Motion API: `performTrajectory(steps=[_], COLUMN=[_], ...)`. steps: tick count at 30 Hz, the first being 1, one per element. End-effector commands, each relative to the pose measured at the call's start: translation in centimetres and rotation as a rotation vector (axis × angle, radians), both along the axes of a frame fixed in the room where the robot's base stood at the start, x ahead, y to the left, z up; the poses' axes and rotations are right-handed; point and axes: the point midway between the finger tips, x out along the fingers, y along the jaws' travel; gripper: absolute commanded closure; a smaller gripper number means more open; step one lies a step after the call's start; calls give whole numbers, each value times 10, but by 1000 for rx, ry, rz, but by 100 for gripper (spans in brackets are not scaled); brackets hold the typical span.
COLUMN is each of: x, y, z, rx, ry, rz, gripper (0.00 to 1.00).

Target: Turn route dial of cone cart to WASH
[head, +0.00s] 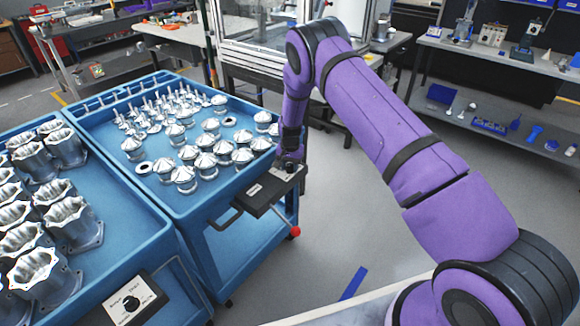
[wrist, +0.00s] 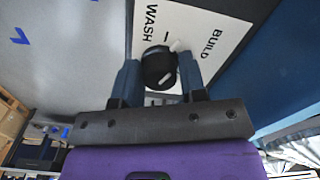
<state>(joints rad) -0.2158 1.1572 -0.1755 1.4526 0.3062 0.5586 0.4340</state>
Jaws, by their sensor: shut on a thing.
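The cone cart (head: 235,222) is the blue cart in the middle of the head view, its top tray holding several silver cones. Its dial box (head: 258,197) sits at the cart's near right corner. My gripper (head: 289,168) is at this box, pointing down. In the wrist view, my gripper's blue fingers (wrist: 160,76) are shut on the black route dial (wrist: 158,67), one on each side.
Another blue cart (head: 112,228) with silver housings stands at left, with its own dial box (head: 127,300). A dark handle (head: 222,218) is beside the cone cart's box. Open grey floor (head: 330,235) lies to the right. Benches stand at the back.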

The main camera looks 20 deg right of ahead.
Motion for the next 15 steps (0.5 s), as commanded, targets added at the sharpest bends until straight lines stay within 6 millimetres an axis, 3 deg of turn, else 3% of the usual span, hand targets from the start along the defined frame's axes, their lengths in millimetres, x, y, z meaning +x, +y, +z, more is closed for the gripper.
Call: performTrajectory(steps=[15], x=[1], y=[0], z=[1], rx=[0], ry=[-1], rz=[343], gripper=[85])
